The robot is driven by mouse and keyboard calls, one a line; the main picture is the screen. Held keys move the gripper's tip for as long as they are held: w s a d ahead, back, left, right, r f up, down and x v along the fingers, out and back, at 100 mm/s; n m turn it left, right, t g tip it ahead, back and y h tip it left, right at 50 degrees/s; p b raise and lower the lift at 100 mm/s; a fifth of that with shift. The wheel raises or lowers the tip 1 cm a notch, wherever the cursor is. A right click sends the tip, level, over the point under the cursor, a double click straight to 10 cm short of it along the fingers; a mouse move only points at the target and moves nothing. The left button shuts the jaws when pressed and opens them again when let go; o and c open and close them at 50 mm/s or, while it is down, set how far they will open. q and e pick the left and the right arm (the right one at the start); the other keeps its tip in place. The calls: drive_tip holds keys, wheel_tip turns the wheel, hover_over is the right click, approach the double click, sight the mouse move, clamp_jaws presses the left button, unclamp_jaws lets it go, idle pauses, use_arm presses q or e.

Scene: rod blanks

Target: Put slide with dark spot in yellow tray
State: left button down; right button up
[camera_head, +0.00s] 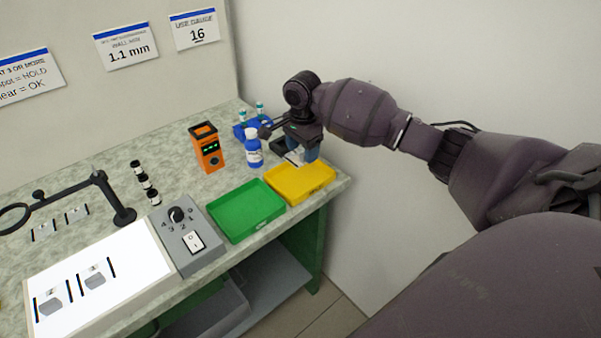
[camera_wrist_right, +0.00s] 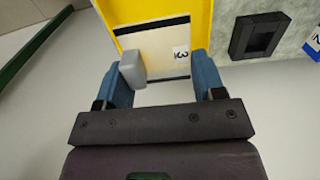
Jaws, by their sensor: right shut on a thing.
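My right gripper (camera_head: 302,152) is over the back edge of the yellow tray (camera_head: 318,184). It is shut on a slide (camera_head: 293,159). In the right wrist view the slide (camera_wrist_right: 162,48) lies between the blue fingers (camera_wrist_right: 163,78). It is pale, with dark end bands and a label reading 3, and it shows in front of the yellow tray (camera_wrist_right: 150,8). A grey block-like patch is by the left finger; I cannot tell whether it is a spot. Two slides with grey patches (camera_head: 50,301) (camera_head: 95,276) lie on the white light panel. My left gripper is not in view.
A green tray (camera_head: 246,211) sits left of the yellow tray. A white-and-blue bottle (camera_head: 254,152) and an orange device (camera_head: 206,149) stand behind the trays. A grey control box (camera_head: 187,236) adjoins the light panel (camera_head: 131,262). A magnifier arm (camera_head: 105,190) stands farther left.

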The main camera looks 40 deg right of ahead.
sight(302, 178)
wheel_tip(302, 178, down, 8)
drive_tip(key=shift+r+b, duration=0.15)
drive_tip(key=shift+b, duration=0.75)
drive_tip(key=shift+f, duration=0.2)
drive_tip(key=shift+r, duration=0.15)
drive_tip(key=o, duration=0.9)
drive_tip(key=shift+o, duration=0.4)
